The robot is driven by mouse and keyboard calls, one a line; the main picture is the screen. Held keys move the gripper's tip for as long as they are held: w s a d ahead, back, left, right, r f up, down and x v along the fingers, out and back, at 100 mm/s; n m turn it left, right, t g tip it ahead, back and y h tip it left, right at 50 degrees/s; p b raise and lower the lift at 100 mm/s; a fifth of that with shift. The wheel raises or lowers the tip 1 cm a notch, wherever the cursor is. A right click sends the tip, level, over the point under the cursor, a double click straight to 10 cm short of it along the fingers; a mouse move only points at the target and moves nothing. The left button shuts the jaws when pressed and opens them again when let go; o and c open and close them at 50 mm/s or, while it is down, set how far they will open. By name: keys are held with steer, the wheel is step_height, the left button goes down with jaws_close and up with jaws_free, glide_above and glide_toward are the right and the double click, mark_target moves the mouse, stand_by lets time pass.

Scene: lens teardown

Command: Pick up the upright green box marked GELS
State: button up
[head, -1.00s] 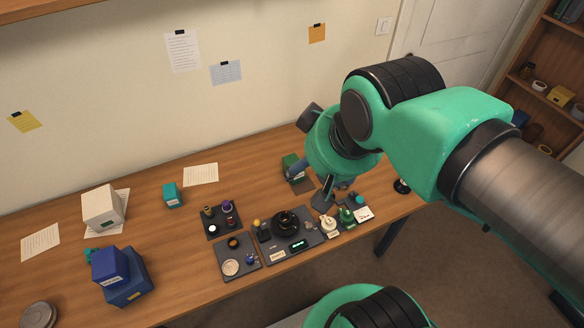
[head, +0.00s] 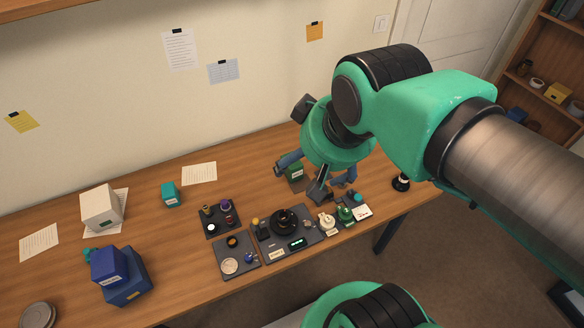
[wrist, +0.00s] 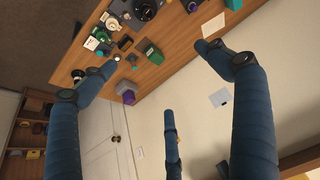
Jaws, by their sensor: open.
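The green box (head: 296,172) stands upright at the back right of the table in the head view, with a pale label low on its front. My gripper's fingers hide part of it there. In the wrist view the green box (wrist: 154,54) lies between my spread blue fingers, some distance beyond them; its marking is too small to read. My gripper (head: 314,181) is open and empty above the table, close to the box in the head view. I see no contact. In the wrist view my gripper (wrist: 157,57) shows three separate fingers.
A dark tray (head: 266,246) with a black lens part stands in front of the box. A small green bottle (head: 346,214) and a white card (head: 363,212) are at the tray's right. Bare table lies left of the green box.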

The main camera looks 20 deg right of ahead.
steer(key=w+d+f+g, duration=0.1)
steer(key=w+d, duration=0.1)
steer(key=w, duration=0.9)
steer(key=g+p, duration=0.2)
steer(key=g, duration=0.1)
glide_above(292, 167)
steer(key=s+a, duration=0.2)
step_height(292, 167, down, 15)
steer(key=w+d+f, duration=0.2)
steer(key=f, duration=0.4)
steer(key=w+d+f+g, duration=0.1)
steer(key=w+d+f, duration=0.1)
steer(key=f, duration=0.5)
steer(key=shift+w+d+f+n, duration=0.2)
steer(key=shift+w+d+n, duration=0.1)
steer(key=shift+w, duration=0.55)
steer(key=shift+f, duration=0.2)
steer(key=shift+f+b, duration=0.4)
steer(key=shift+f, duration=3.75)
steer(key=shift+s+f, duration=0.1)
